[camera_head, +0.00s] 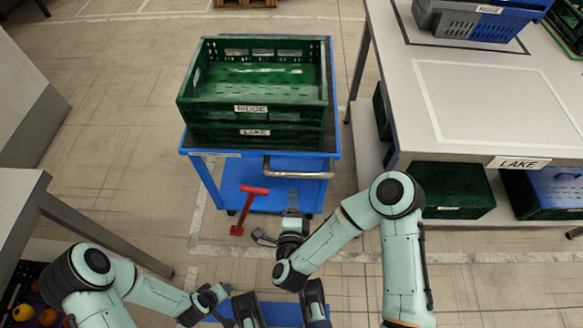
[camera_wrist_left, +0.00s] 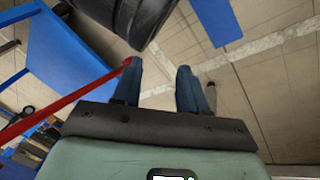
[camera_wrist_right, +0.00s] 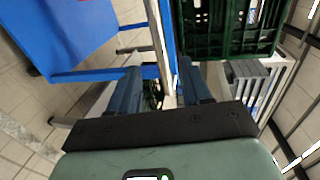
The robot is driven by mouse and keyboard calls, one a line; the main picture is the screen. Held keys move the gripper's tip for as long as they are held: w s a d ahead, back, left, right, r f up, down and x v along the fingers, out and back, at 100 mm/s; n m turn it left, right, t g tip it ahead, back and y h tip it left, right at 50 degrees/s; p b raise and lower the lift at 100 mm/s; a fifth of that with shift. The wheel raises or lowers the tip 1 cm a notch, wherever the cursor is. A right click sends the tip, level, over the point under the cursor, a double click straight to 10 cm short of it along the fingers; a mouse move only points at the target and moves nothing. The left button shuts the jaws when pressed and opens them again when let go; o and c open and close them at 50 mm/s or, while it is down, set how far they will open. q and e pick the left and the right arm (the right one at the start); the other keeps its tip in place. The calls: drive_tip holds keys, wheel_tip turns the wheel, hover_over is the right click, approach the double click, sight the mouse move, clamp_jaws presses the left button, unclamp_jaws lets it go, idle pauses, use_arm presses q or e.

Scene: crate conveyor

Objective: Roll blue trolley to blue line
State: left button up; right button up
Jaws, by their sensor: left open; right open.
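The blue trolley (camera_head: 208,178) stands ahead of me in the head view, with two stacked green crates (camera_head: 205,110) on top. My right gripper (camera_head: 292,200) is open just before this handle; in the right wrist view the steel bar (camera_wrist_right: 158,40) runs in between the fingers, contact unclear. My left gripper (camera_wrist_left: 158,72) is open and low, apart from the handle. A blue strip (camera_head: 280,311) shows at the bottom, partly hidden; I cannot tell if it is the blue line.
A red T-shaped bar (camera_head: 252,190) stands before the trolley. A table (camera_head: 490,100) labelled LAKE is close on the right, with crates (camera_head: 455,192) below. Another table (camera_head: 20,210) is at left, with a fruit crate under it. Floor left of the trolley is clear.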

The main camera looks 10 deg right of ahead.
sight(295, 174)
drive_tip(key=b+x, duration=0.2)
drive_tip(key=x, duration=0.9)
drive_tip(key=shift+d+b, duration=0.15)
drive_tip(key=shift+b, duration=0.2)
use_arm(q)
drive_tip(key=s+f+g, duration=0.2)
drive_tip(key=s+f, duration=0.3)
drive_tip(key=s, duration=0.1)
drive_tip(key=shift+a+f, duration=0.2)
drive_tip(key=shift+a, duration=0.25)
use_arm(e)
drive_tip(key=shift+w+d+f, duration=0.1)
drive_tip(key=shift+w+d, duration=0.05)
drive_tip(key=shift+w, duration=0.5)
drive_tip(key=shift+c, duration=0.4)
clamp_jaws()
